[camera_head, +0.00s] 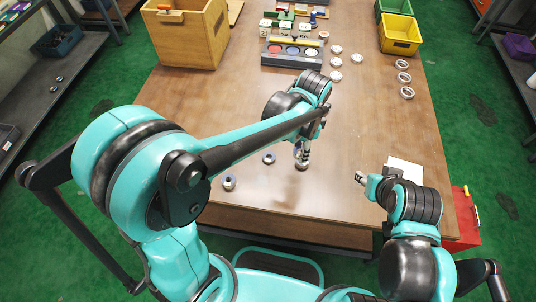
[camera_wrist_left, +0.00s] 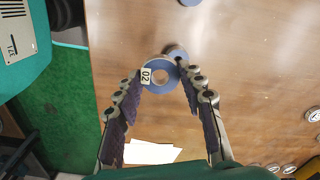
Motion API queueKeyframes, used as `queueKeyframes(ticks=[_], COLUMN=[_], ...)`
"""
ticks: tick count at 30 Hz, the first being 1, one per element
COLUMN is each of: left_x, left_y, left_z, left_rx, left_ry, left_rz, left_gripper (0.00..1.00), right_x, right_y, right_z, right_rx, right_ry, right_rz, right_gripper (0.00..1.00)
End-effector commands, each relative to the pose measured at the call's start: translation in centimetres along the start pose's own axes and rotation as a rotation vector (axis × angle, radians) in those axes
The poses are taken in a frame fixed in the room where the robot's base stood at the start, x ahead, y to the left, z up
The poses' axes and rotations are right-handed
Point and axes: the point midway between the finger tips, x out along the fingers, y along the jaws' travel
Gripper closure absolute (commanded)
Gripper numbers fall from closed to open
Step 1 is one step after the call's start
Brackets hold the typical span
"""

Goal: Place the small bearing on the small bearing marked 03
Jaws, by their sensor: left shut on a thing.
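My left gripper (camera_head: 303,158) is shut on a blue-faced bearing ring (camera_wrist_left: 158,75) with a white label that reads 02; it sits between the two fingertips. In the head view this ring (camera_head: 302,165) shows at the finger ends, over the near part of the table. Another small bearing (camera_wrist_left: 176,52) is partly hidden behind the held ring. Two small blue-topped bearings (camera_head: 229,182) (camera_head: 268,157) stand to the left on the table. I cannot read a 03 mark. My right gripper (camera_head: 361,178) is at the near right, its fingers too small to judge.
Several silver rings (camera_head: 404,77) lie at the right and back of the wooden table (camera_head: 370,120). A rack with coloured discs (camera_head: 291,52) and a wooden box (camera_head: 187,35) stand at the back. Yellow (camera_head: 400,35) and green bins are back right. White paper (camera_head: 405,170) lies near the right gripper.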

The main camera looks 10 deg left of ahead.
Motion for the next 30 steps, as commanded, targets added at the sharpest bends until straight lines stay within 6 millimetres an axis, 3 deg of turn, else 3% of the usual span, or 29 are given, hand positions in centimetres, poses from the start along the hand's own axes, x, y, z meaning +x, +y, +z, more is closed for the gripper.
queueKeyframes(ticks=[15,22,30], left_x=[6.3,7.4,10.9], left_y=[-6.6,-7.3,-7.3], left_z=[7.5,8.3,8.3], left_rx=[-0.004,0.0,0.0], left_ry=[0.0,0.0,0.0], left_rz=[0.0,0.0,0.0], left_gripper=[0.93,0.93,0.93], right_x=[3.3,3.7,5.2], right_y=[0.0,0.0,0.0], right_z=[2.3,2.6,3.8], right_rx=[0.0,0.0,0.0], right_ry=[0.0,0.0,0.0], right_rz=[0.0,0.0,0.0], right_gripper=[0.6,0.6,0.6])
